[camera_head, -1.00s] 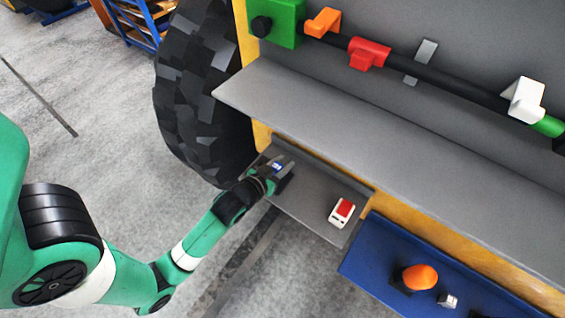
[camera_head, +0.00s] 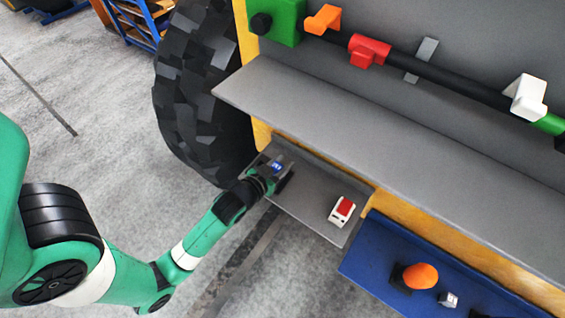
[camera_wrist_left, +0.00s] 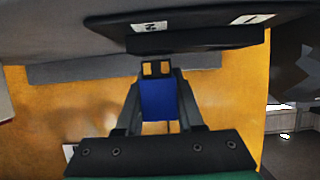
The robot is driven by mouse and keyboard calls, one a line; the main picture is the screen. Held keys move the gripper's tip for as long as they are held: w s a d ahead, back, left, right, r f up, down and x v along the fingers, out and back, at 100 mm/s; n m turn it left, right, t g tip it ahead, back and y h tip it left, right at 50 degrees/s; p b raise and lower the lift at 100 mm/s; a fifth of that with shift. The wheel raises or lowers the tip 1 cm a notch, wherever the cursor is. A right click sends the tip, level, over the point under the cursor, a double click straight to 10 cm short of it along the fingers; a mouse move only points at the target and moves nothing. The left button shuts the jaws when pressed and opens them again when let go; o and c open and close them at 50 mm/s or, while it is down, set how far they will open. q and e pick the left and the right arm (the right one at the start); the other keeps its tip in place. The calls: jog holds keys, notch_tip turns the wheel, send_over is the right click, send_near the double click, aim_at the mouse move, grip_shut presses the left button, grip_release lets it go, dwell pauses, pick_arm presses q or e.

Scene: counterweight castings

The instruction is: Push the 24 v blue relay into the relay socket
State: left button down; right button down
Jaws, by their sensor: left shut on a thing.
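My left gripper (camera_head: 276,167) is shut on the blue relay (camera_head: 276,164) above the left end of the small grey shelf. In the left wrist view, the blue relay (camera_wrist_left: 157,99) sits between both fingers. Its far end, with a dark piece with two openings, faces a black block with white labels (camera_wrist_left: 195,38). That block may be the relay socket, but I cannot tell for sure. A narrow gap seems to show between block and relay; contact is unclear. In the head view, the gripper hides most of this spot. My right gripper is not in view.
A white box with a red top (camera_head: 342,210) stands on the small grey shelf (camera_head: 312,214), right of the gripper. A wide grey ledge (camera_head: 350,140) overhangs behind. A large black tyre (camera_head: 200,95) is at left. A blue tray (camera_head: 378,262) with an orange knob (camera_head: 420,276) lies at right.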

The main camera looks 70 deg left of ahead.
pick_arm(q)
jog(key=shift+f+b, duration=0.65)
jog(key=shift+f, duration=0.25)
jog(key=shift+c, duration=2.2)
grip_release()
jog(key=v, duration=1)
jog(key=shift+s+d+b, duration=0.15)
jog(key=shift+d+b, duration=0.05)
jog(key=shift+b, duration=0.2)
jog(key=shift+s+d+r, duration=0.2)
jog(key=shift+s+r, duration=0.15)
jog(key=shift+s, duration=0.1)
